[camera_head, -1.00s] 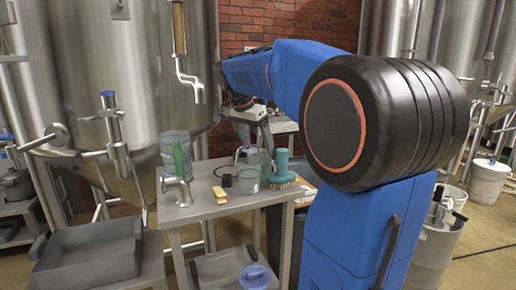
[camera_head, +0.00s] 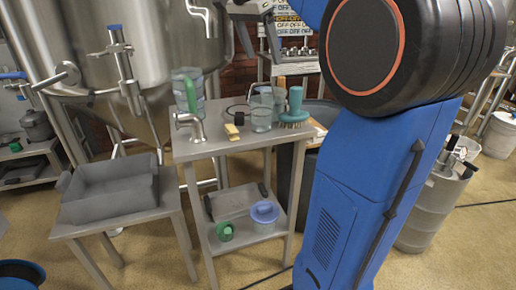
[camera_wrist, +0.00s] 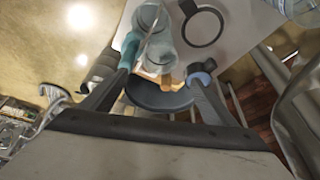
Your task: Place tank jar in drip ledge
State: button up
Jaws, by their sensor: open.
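Two clear vessels stand upright on the steel table: a glass jar (camera_head: 262,117) near its middle, and a wider jar with a green strip (camera_head: 181,92) at its back left. I cannot tell for sure which is the tank jar. My gripper (camera_head: 262,50) is open and empty, above and behind the table. In the wrist view my open gripper (camera_wrist: 160,76) points down, and the middle glass jar (camera_wrist: 152,30) shows beyond the fingertips, apart from them. No part is clearly marked as the drip ledge; a grey tray (camera_head: 110,188) sits on the lower left table.
A teal brush (camera_head: 295,108) stands just right of the glass jar. A yellow block (camera_head: 231,131), a black ring (camera_head: 237,113) and a metal tap (camera_head: 189,127) are to its left. The lower shelf (camera_head: 247,226) holds a blue-lidded tub (camera_head: 265,212) and a green cup (camera_head: 225,231).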

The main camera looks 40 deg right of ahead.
jog(key=s+a+f+n+t+y, duration=0.2)
jog(key=s+a+f+n, duration=0.6)
jog(key=f, duration=0.5)
jog(key=s+a, duration=0.2)
jog(key=s, duration=0.1)
jog(key=shift+a+n, duration=0.3)
jog(key=shift+a, duration=0.05)
jog(key=s+a+f+n, duration=0.2)
jog(key=s+f, duration=0.2)
jog(key=f, duration=0.2)
jog(key=s+a+f+n+t+y, duration=0.1)
jog(key=s+a+f+n, duration=0.2)
jog(key=s+f, duration=0.1)
jog(key=s+a+f+n+t+y, duration=0.1)
jog(key=s+a+f+n, duration=0.1)
jog(key=s+f, duration=0.2)
jog(key=shift+a+f+n, duration=0.2)
jog(key=shift+f, duration=0.75)
jog(key=shift+a+f+n, duration=0.2)
jog(key=shift+f, duration=0.7)
jog(key=shift+c, duration=0.4)
jog(key=shift+s+a+f, duration=0.15)
jog(key=shift+s+f, duration=0.1)
jog(key=shift+f, duration=0.15)
jog(key=shift+c, duration=0.8)
